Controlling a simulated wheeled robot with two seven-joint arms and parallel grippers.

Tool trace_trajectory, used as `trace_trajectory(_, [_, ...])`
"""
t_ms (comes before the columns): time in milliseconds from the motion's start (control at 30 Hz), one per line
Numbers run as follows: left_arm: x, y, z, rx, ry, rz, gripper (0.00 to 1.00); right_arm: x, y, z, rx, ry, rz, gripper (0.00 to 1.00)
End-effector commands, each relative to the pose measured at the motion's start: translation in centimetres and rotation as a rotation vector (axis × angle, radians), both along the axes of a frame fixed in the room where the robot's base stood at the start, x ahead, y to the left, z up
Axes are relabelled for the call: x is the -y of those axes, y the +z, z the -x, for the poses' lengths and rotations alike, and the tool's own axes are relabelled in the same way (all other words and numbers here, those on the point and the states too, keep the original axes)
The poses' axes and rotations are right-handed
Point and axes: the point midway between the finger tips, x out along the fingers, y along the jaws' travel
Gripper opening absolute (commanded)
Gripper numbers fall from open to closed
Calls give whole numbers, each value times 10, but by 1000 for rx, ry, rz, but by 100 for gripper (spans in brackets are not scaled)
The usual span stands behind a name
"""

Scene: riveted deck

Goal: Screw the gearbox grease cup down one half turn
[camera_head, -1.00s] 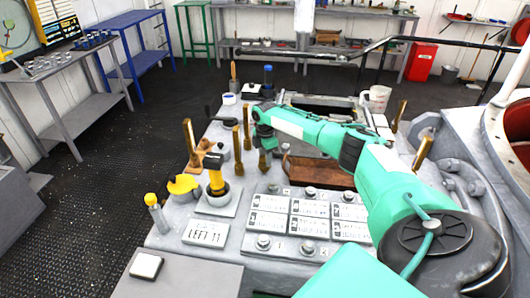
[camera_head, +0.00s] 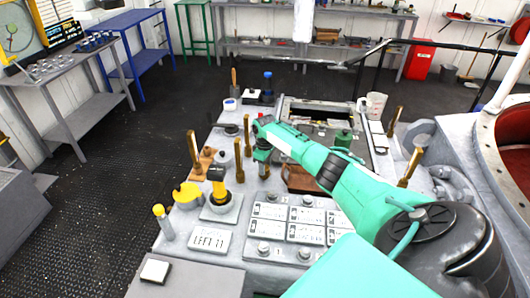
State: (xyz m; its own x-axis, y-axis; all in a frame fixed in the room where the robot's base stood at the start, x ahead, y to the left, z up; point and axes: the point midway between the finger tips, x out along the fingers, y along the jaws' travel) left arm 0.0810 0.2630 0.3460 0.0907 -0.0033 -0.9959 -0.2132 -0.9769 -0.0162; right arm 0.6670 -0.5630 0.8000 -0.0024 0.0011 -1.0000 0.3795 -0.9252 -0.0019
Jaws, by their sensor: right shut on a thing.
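My right arm comes in from the lower right, and its small teal gripper (camera_head: 262,158) points down over the grey deck block. It is shut on a small brass-coloured thing just below its fingers, taken to be the grease cup (camera_head: 263,169); the fingers hide most of it, so its turn cannot be read. The gearbox cannot be told apart from the rest of the block. My left gripper is not in view.
Upright brass levers (camera_head: 247,134) stand close to the left of the gripper. A yellow-and-black handle (camera_head: 217,184) and a LEFT 11 plate (camera_head: 210,240) are nearer. A labelled switch panel (camera_head: 305,220) lies below my forearm. A green can (camera_head: 343,138) stands behind it.

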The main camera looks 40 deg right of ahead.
Motion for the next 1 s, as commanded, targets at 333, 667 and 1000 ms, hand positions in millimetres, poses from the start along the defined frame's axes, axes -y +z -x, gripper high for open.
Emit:
trace_trajectory(333, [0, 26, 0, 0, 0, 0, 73, 0, 6, -1, 4, -330, 0, 16])
trace_trajectory(667, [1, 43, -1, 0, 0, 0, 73, -1, 6, -2, 4, -640, 0, 16])
trace_trajectory(1000, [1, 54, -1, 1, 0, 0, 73, -1, 6, -3, 7, -901, 1, 16])
